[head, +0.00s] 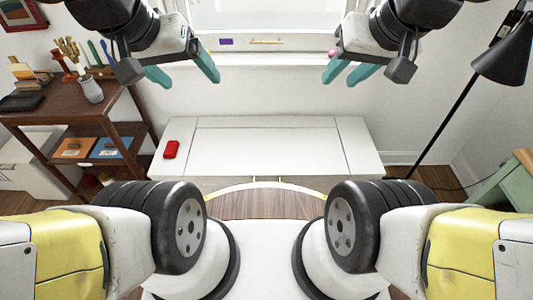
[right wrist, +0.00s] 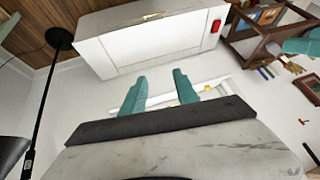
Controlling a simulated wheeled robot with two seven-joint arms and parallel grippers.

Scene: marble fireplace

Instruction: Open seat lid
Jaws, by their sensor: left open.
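A white bench stands under the window, and its seat lid (head: 265,150) lies flat and closed. A small red object (head: 171,149) rests on the bench top's left part. In the right wrist view the lid (right wrist: 150,40) is upside down, with a gold-coloured fitting (right wrist: 153,16) at the bench edge. My left gripper (head: 190,80) is open and empty, above and beyond the bench's back left part. My right gripper (head: 342,80) is open, above the back right part; its two teal fingers (right wrist: 159,78) are apart with nothing between them.
A brown wooden table (head: 70,105) with brushes and a jar (head: 90,90) stands left of the bench. A black floor lamp (head: 505,50) stands on the right, near a green table (head: 505,185). Small items lie on the windowsill (head: 265,58). Most of the bench top is clear.

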